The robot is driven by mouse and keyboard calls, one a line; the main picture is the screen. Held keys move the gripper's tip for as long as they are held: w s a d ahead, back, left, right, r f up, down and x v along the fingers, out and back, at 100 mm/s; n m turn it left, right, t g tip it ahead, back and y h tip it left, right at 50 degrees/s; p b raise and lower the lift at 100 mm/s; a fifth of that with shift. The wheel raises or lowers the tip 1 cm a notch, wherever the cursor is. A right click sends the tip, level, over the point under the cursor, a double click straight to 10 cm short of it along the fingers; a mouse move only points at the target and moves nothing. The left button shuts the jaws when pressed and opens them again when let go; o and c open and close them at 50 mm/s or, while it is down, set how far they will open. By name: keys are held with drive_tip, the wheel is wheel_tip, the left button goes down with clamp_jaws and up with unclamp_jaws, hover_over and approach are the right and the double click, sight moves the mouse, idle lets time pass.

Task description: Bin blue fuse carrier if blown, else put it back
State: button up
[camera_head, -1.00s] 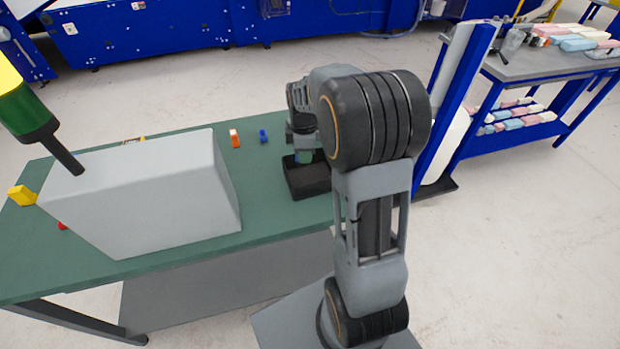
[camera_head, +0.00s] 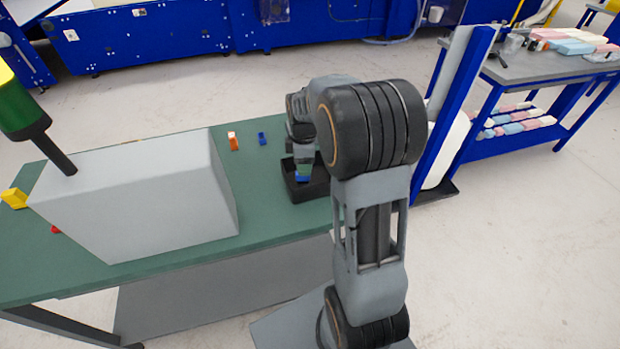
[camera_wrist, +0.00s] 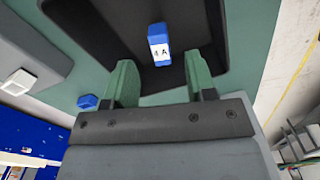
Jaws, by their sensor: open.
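A blue fuse carrier with a white label reading "4 A" (camera_wrist: 159,45) shows in the wrist view over the black bin (camera_wrist: 95,25), beyond and between my fingertips. My gripper (camera_wrist: 158,80) is open, its two green fingers apart from the carrier. In the head view my gripper (camera_head: 302,165) is above the black bin (camera_head: 312,192), and the blue carrier (camera_head: 302,178) shows just below it. I cannot tell whether the carrier rests on the bin floor. The label side faces the wrist camera; the fuse's condition does not show.
A smaller blue piece (camera_head: 262,138) and an orange-and-white piece (camera_head: 233,141) stand on the green table (camera_head: 270,215). A large grey box (camera_head: 140,200) fills the table's left part, with a yellow piece (camera_head: 14,198) beside it. A blue post (camera_head: 455,110) stands right of my arm.

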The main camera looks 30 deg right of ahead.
drive_tip(key=shift+r, duration=0.1)
wheel_tip(320, 180, up, 14)
drive_tip(key=shift+f, duration=0.2)
idle(0.3)
idle(0.5)
drive_tip(key=s+a+f+m+t, duration=0.2)
drive_tip(key=s+a+m, duration=0.2)
drive_tip(key=s+m, duration=0.2)
drive_tip(key=s+a+f+m+t, duration=0.2)
drive_tip(key=s+a+m, duration=0.3)
drive_tip(key=s, duration=0.5)
drive_tip(key=shift+a+f+m, duration=0.2)
drive_tip(key=shift+f+m, duration=0.55)
drive_tip(key=shift+m, duration=0.25)
